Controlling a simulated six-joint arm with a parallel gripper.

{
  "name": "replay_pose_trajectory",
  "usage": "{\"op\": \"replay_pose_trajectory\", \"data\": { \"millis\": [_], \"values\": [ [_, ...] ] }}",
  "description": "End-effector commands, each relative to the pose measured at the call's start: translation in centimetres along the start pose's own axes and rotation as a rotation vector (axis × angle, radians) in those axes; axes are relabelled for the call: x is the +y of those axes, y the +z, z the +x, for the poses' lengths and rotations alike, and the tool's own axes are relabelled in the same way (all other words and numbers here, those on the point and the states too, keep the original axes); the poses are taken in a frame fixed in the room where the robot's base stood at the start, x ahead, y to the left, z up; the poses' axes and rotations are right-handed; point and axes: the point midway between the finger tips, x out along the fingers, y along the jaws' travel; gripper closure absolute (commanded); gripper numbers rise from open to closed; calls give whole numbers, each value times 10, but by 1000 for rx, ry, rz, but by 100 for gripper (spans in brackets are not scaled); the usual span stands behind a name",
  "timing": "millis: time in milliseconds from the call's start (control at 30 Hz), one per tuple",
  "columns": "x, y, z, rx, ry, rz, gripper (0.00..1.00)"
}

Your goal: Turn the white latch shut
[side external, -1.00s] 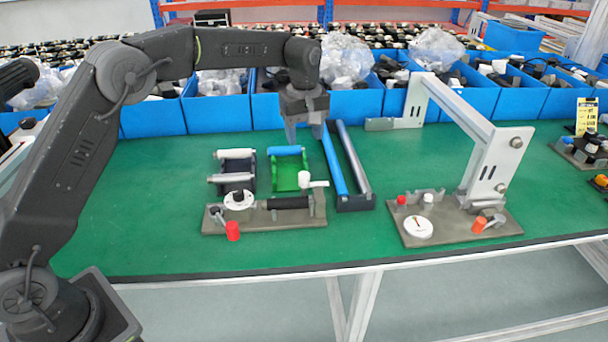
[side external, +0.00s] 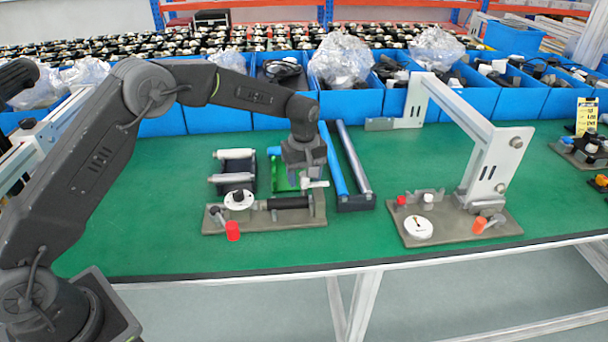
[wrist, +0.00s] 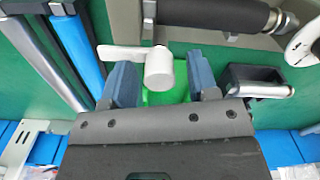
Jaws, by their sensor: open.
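The white latch (side external: 316,184) is at the right end of a grey fixture plate (side external: 265,222). In the wrist view the white latch (wrist: 159,70) shows a round knob with a lever pointing left. My gripper (side external: 303,180) is open, low over the back edge of the plate at the latch. In the wrist view the gripper's blue-grey fingers (wrist: 162,84) stand on either side of the knob, with a gap on each side. The lever passes close to the left fingertip; I cannot tell if they touch. My gripper partly hides the green holder (side external: 280,172) in the side view.
A black roller (side external: 287,203), a white dial (side external: 238,200) and a red knob (side external: 233,231) are on the same plate. Blue and grey bars (side external: 354,160) lie to the right. A second fixture with a tall grey frame (side external: 490,165) stands farther right. Blue bins (side external: 350,103) line the back.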

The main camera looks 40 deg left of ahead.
Motion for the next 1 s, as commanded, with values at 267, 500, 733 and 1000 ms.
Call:
{"op": "replay_pose_trajectory", "data": {
  "millis": [267, 500, 733, 1000],
  "values": [
    [0, 0, 0, 0, 0, 0, 68],
    [0, 0, 0, 0, 0, 0, 91],
    [0, 0, -1, 0, -1, 10, 95],
    [0, 0, -1, -3, -1, 114, 95]
  ]
}}
